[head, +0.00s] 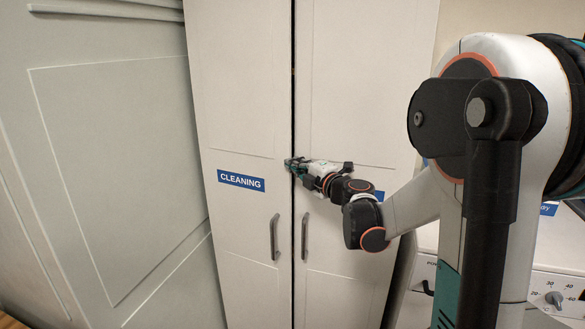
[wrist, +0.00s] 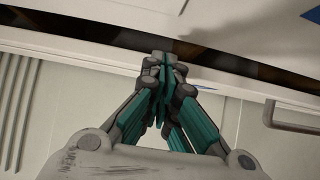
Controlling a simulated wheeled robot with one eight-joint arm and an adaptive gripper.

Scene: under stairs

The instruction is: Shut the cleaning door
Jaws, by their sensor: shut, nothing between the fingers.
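The cleaning door (head: 235,215) is the left leaf of a tall pale cabinet, with a blue CLEANING label (head: 241,180) and a grey bar handle (head: 274,237). A narrow dark gap runs between it and the right leaf (head: 340,262). My gripper (head: 291,163) is at this gap, above the handles, reaching in from the right. In the wrist view its teal-sided fingers (wrist: 164,62) are shut together and empty, with tips over the dark gap (wrist: 130,57). I cannot tell whether the tips touch the door.
The right leaf has its own bar handle (head: 305,236), also visible at the right of the wrist view (wrist: 290,122). A blue label there is partly hidden behind my arm. A pale panelled wall (head: 110,160) slants along the left. A white appliance with dials (head: 555,298) stands at lower right.

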